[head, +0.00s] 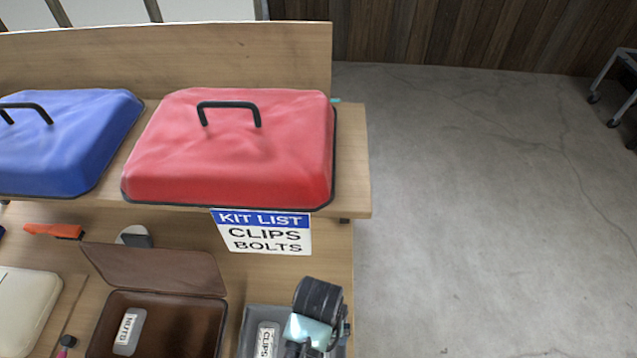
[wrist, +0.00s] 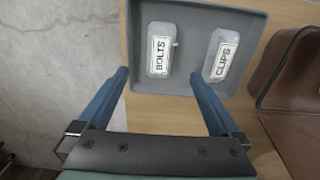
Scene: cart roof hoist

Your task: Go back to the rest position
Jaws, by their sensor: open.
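My gripper (wrist: 160,75) is open, its two blue fingers apart, with nothing clasped between them. In the head view my gripper (head: 318,330) is over the right part of a grey tray (head: 252,318). The grey tray also shows in the wrist view (wrist: 200,45), beyond the fingertips. In it lie a pale box labelled BOLTS (wrist: 160,48) and a pale box labelled CLIPS (wrist: 222,55). The CLIPS box (head: 267,340) shows in the head view too, while the BOLTS box is hidden there behind my gripper.
A red cover (head: 235,155) and a blue cover (head: 65,140) with black handles sit on the raised shelf. A KIT LIST card (head: 265,233) reading CLIPS, BOLTS hangs below. An open brown case (head: 165,305) holds a NUTS box (head: 128,332). Floor at right (head: 480,210) is clear.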

